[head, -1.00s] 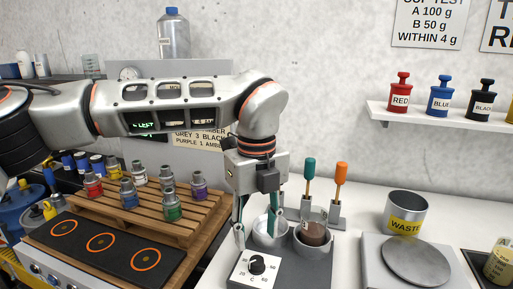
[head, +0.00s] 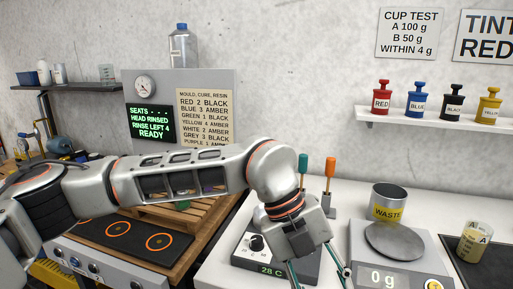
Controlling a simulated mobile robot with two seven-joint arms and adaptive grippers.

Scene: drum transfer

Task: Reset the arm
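My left arm reaches in from the left across the picture. My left gripper (head: 318,272) points down at the bottom edge, between the dial unit and the scale. Its two fingers are spread apart with nothing seen between them; the tips are at or past the picture's edge. The dial unit (head: 250,262) reads 28 C and is partly behind the wrist. The wrist and gripper hide most of the cups behind them. My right gripper is not in view.
The scale (head: 394,240) reads 0 g, close right of the gripper, with the waste cup (head: 388,203) behind it. Teal-handled (head: 303,165) and orange-handled (head: 330,168) tools stand behind the wrist. A beaker (head: 475,240) stands far right. My forearm covers much of the wooden pallet (head: 150,219).

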